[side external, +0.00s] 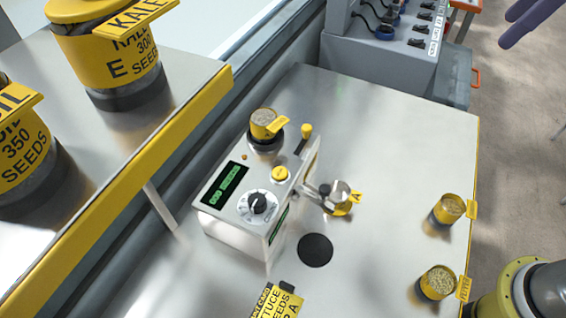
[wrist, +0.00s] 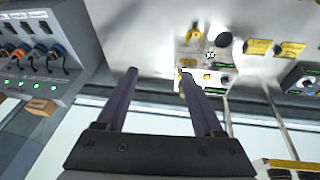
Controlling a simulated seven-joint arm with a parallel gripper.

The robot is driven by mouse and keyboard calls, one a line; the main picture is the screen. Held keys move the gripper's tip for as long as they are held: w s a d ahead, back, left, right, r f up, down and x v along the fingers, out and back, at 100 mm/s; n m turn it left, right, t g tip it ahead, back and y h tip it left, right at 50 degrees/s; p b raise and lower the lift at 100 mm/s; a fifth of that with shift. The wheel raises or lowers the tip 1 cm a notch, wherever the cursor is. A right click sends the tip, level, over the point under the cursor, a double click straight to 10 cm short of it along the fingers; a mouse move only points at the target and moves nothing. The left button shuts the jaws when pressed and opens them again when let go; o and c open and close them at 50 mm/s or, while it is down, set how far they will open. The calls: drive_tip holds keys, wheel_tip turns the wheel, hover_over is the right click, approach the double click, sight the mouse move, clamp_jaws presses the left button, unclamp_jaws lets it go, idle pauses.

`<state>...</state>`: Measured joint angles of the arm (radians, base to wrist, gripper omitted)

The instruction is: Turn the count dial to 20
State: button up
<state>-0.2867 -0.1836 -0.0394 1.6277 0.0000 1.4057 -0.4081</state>
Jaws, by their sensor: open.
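The count dial (side external: 257,203) is a black knob on a round white scale, on the sloping top of the white seeder (side external: 228,228) in the side external view. A pale mark shows on the knob, but the scale numbers are too small to read. The seeder is small in the wrist view (wrist: 207,65), partly behind a finger, and I cannot make out the dial's setting there. My gripper (wrist: 158,73) is open with nothing between its dark purple fingers. In the side external view its fingertips (side external: 524,22) are at the top right, well away from the dial.
On the seeder are a green display (side external: 226,185), yellow button (side external: 280,174), yellow-topped lever (side external: 306,131) and seed cup (side external: 264,124). Two seed cups (side external: 448,209) (side external: 437,283) stand at the table's right. A shelf with large tins (side external: 112,60) overhangs the left. A grey cable unit (side external: 385,55) stands behind.

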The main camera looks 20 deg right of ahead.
drive_tip(key=w+a+n+g, duration=0.1)
drive_tip(key=w+a+n, duration=0.4)
drive_tip(key=a, duration=0.6)
drive_tip(key=n+g+h, duration=0.1)
drive_tip(key=n+g, duration=0.2)
drive_tip(key=n, duration=0.1)
hover_over(257, 199)
wheel_tip(257, 199, down, 14)
wheel_tip(257, 199, down, 14)
drive_tip(key=shift+r, duration=0.2)
clamp_jaws()
